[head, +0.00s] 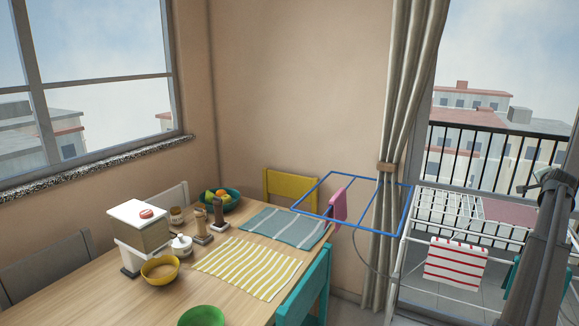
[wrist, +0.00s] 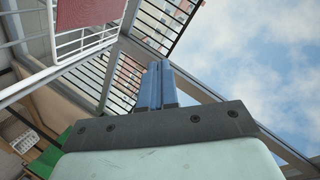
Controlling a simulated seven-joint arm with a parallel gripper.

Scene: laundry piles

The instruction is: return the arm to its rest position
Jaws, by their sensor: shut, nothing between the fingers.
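My gripper (wrist: 160,68) shows in the wrist view as two blue fingers side by side, shut with nothing between them. It points up past a balcony railing (wrist: 155,30) with sky to the right. In the head view, part of my dark arm (head: 543,240) stands at the right edge, in front of the balcony side. I cannot make out the fingers in that view.
A white drying rack (head: 417,225) holds a red-striped towel (head: 456,263). A blue frame (head: 357,226) carries a pink cloth (head: 338,207). A wooden table (head: 95,290) holds bowls and mats. A reddish cloth (wrist: 88,12) on white bars is near my gripper.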

